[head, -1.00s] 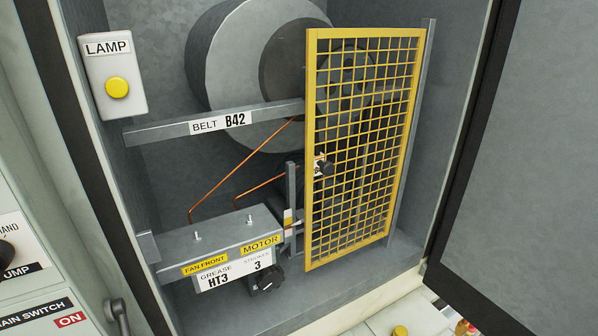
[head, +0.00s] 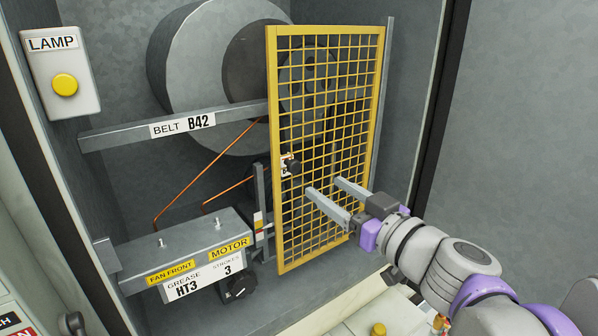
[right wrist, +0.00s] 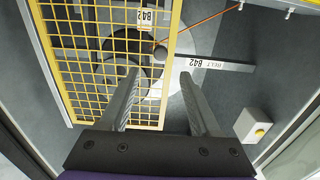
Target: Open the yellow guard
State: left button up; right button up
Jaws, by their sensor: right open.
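The yellow guard (head: 325,238) is an upright mesh panel in a yellow frame, standing in front of the belt wheel. A grey post runs along its right side. My left gripper is out of view.
A crossbar labelled BELT B42 (head: 225,116) runs left of the guard. A lamp box (head: 62,70) hangs on the left wall. The dark open cabinet door (head: 520,110) stands at right.

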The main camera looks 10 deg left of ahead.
aim_at(296, 168)
jog(key=x, duration=1)
jog(key=shift+s+f, duration=0.1)
grip_shut()
dwell(1.1)
